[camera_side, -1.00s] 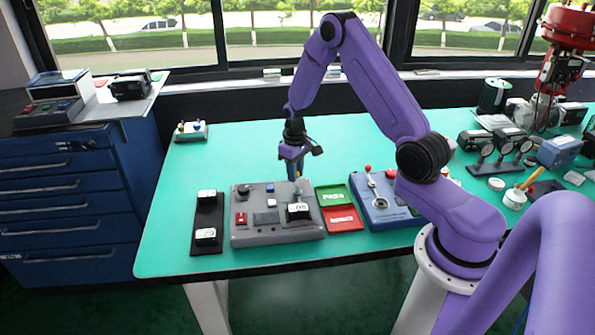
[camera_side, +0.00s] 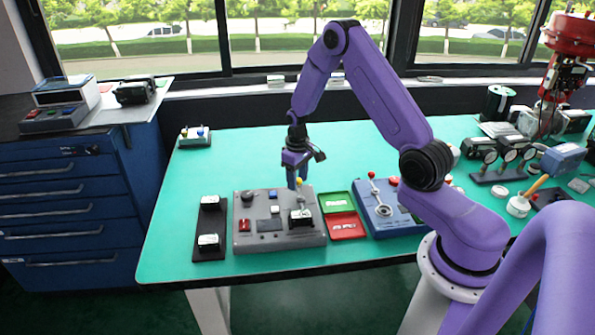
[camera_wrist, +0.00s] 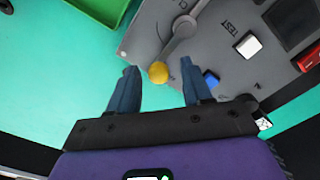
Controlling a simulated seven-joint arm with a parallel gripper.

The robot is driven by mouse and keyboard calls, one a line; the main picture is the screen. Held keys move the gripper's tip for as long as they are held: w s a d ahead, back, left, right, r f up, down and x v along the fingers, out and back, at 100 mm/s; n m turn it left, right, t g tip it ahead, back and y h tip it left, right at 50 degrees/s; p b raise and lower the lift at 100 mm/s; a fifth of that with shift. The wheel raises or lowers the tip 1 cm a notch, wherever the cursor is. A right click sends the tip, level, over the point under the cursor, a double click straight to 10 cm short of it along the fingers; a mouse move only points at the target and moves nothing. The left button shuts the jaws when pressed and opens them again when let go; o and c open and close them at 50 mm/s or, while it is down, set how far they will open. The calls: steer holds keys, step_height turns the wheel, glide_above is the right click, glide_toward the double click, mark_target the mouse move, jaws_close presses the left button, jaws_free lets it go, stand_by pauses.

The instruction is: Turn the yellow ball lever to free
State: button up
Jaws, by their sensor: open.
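The yellow ball (camera_wrist: 158,72) tops a grey lever (camera_wrist: 180,36) on the grey panel (camera_side: 245,240). In the wrist view the lever runs from its round pivot down left to the ball. My gripper (camera_wrist: 158,67) is open, one finger on each side of the ball, with gaps showing on both sides. In the side view my gripper (camera_side: 296,184) points down at the back right of the panel, by the yellow ball (camera_side: 299,181).
A white button (camera_wrist: 248,45) and a blue button (camera_wrist: 210,79) lie near the right finger. A green tray (camera_side: 336,202) and a red tray (camera_side: 345,226) stand right of the panel. A blue box with a red ball lever (camera_side: 371,175) is beyond them.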

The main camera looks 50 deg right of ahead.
step_height(320, 180, up, 17)
steer(key=shift+r, duration=0.2)
stand_by(0.4)
steer(key=shift+a, duration=0.1)
steer(key=s+a+r+n, duration=0.2)
steer(key=s+a+n, duration=0.1)
steer(key=s+a, duration=0.4)
steer(key=s+a+r+n, duration=0.1)
steer(key=s+a+n, duration=0.3)
steer(key=a, duration=0.6)
steer(key=s+a+n, duration=0.1)
steer(key=s+n, duration=0.4)
steer(key=s, duration=1.6)
steer(key=shift+s+a+f, duration=0.15)
steer(key=shift+a+f, duration=0.15)
steer(key=shift+a, duration=0.05)
